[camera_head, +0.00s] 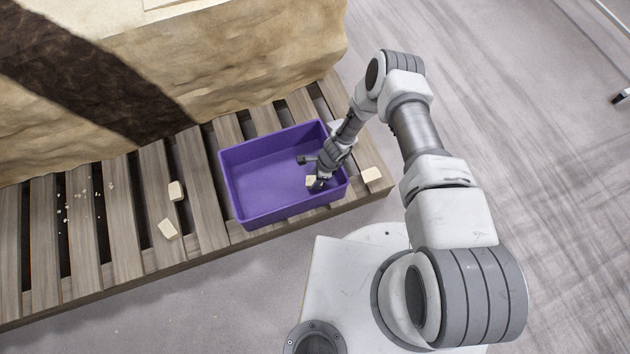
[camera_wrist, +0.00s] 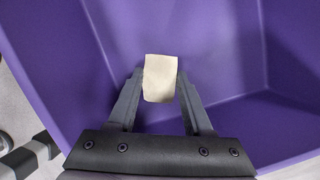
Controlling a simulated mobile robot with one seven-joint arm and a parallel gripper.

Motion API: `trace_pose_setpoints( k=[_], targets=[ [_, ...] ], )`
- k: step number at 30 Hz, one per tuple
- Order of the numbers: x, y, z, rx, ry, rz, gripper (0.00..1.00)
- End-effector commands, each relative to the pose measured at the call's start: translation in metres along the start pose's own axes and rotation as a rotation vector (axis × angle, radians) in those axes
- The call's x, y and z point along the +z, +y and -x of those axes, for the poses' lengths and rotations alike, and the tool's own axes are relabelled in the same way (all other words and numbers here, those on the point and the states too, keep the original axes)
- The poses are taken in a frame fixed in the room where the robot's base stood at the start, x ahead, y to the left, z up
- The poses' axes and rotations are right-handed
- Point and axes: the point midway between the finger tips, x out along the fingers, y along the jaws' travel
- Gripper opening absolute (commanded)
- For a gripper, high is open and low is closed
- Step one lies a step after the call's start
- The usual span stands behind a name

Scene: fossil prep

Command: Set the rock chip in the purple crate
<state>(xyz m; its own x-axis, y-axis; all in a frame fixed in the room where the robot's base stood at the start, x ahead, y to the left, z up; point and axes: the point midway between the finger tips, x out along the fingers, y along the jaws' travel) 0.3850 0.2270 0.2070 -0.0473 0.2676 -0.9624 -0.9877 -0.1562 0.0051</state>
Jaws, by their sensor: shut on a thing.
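The purple crate (camera_head: 262,180) stands on a slatted wooden pallet. My gripper (camera_head: 314,184) is over the right part of the crate, within its outline in the head view. In the wrist view my gripper (camera_wrist: 160,88) is shut on a pale cream rock chip (camera_wrist: 160,78), with one finger on each side. The same chip shows small at the fingertips in the head view (camera_head: 310,181). The crate's purple inside (camera_wrist: 230,60) fills most of the wrist view behind the chip. I cannot tell whether the chip touches the crate floor.
Another pale chip (camera_head: 371,175) lies on the pallet just right of the crate. Two more chips, one upper (camera_head: 176,191) and one lower (camera_head: 168,229), lie on the slats to the left, with small crumbs (camera_head: 83,195) farther left. A large banded rock block (camera_head: 230,60) stands behind.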

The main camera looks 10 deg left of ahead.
Motion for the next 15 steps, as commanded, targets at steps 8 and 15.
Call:
trace_pose_setpoints(
  k=[8, 15],
  targets=[
    [-0.0043, 0.0000, -0.0180, 0.001, -0.001, 0.001, 0.00],
    [-0.0052, 0.0004, -0.0200, 0.002, -0.001, 0.001, 0.60]
  ],
)
